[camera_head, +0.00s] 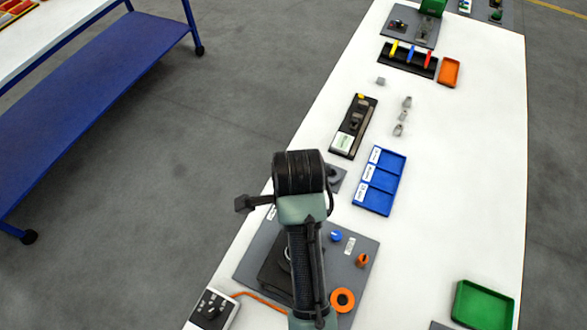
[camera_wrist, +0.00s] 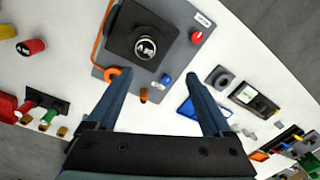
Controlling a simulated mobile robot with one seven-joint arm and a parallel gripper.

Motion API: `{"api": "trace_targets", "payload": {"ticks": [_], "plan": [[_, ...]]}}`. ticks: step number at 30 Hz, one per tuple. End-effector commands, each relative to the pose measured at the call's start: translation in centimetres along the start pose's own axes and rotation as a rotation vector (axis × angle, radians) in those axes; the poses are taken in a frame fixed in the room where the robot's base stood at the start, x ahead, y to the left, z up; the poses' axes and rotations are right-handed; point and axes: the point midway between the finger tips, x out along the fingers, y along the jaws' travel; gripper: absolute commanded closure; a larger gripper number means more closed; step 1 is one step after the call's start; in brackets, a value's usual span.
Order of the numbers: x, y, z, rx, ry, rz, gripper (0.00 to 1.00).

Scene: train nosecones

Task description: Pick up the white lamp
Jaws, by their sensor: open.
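I cannot make out a clear white lamp. Several small pale grey pieces, one of them here (camera_head: 403,115), stand in a row on the white table, right of a black holder, and one of these may be it; they are too small to tell. My gripper (camera_wrist: 153,78) is open and empty, its two fingers spread in the wrist view. The fingers point at the grey board (camera_wrist: 180,70) and the table beside it, apart from the pale pieces. In the head view my arm covers part of the board, and the fingers are hidden.
On the board sit a black block (camera_wrist: 128,30), an orange ring (camera_head: 343,300), a blue knob (camera_head: 336,236) and an orange knob (camera_head: 362,260). A blue tray (camera_head: 379,183), black holder (camera_head: 342,141), orange tray (camera_head: 449,72) and green tray (camera_head: 484,305) stand on the table. The table's right side is mostly clear.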

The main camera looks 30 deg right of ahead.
Motion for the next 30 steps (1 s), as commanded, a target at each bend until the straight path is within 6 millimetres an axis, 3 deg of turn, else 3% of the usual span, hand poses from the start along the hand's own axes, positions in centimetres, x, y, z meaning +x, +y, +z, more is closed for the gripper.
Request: {"api": "trace_targets", "payload": {"ticks": [4,16,25,30], "plan": [[1.1,1.6,-0.6,0.063,0.011,0.07,0.16],[6.8,2.1,-0.6,0.063,0.011,0.072,0.16],[8.9,2.4,-0.3,0.061,0.011,0.07,0.16],[11.2,3.0,0.1,0.061,0.011,0.069,0.16]]}}
